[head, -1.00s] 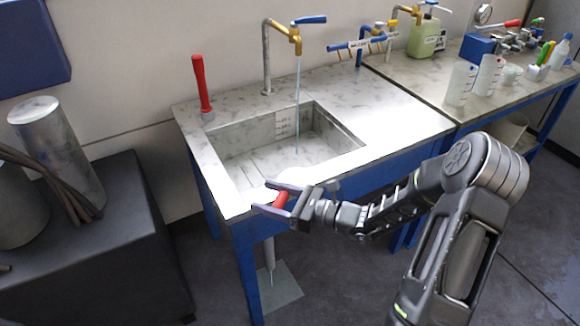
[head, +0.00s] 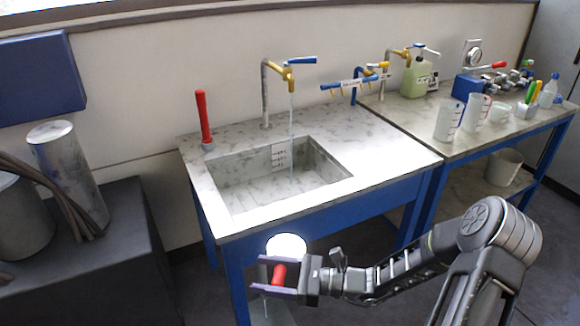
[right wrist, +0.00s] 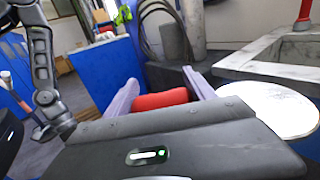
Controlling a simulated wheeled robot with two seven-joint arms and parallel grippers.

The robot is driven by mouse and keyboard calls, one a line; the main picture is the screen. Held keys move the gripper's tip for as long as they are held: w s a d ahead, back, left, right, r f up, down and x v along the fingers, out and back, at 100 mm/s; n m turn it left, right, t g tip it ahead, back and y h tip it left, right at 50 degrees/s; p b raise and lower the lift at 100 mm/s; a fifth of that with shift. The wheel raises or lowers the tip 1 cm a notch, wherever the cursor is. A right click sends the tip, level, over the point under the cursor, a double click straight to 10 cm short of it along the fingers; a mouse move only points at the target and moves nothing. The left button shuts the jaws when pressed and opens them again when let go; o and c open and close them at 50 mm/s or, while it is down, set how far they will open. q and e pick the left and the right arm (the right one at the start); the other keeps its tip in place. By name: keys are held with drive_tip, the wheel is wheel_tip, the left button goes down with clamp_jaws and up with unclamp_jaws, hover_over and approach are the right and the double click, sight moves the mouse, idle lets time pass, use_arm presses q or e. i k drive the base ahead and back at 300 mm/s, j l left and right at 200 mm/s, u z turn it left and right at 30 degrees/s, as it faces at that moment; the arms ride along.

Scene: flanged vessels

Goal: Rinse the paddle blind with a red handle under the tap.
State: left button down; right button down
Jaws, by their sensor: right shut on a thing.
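The paddle blind has a red handle (head: 279,274) and a pale round disc (head: 287,247). My right gripper (head: 276,276) is shut on the red handle, in front of the sink bench and below its top edge. In the right wrist view the red handle (right wrist: 160,99) lies between the two fingers, and the white disc (right wrist: 268,108) is to the right. The tap (head: 287,70) has a brass spout and a blue lever, and a thin stream of water (head: 291,140) falls from it into the sink basin (head: 265,178).
A red upright handle (head: 203,118) stands at the bench's back left corner. A side bench on the right holds measuring beakers (head: 448,120), a green bottle (head: 420,75) and valves. A dark block with metal cylinders (head: 66,175) stands at the left.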

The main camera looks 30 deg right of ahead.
sight(313, 60)
drive_tip(key=l+z, duration=0.55)
drive_tip(key=z, duration=0.15)
drive_tip(key=i+l+z, duration=0.15)
drive_tip(key=z, duration=0.2)
drive_tip(key=i+l, duration=0.15)
drive_tip(key=l, duration=0.2)
drive_tip(key=i+l+z, duration=0.1)
drive_tip(key=l, duration=0.25)
drive_tip(key=i+l, duration=0.25)
drive_tip(key=i+l+z, duration=0.1)
drive_tip(key=l, duration=0.35)
drive_tip(key=i, duration=0.1)
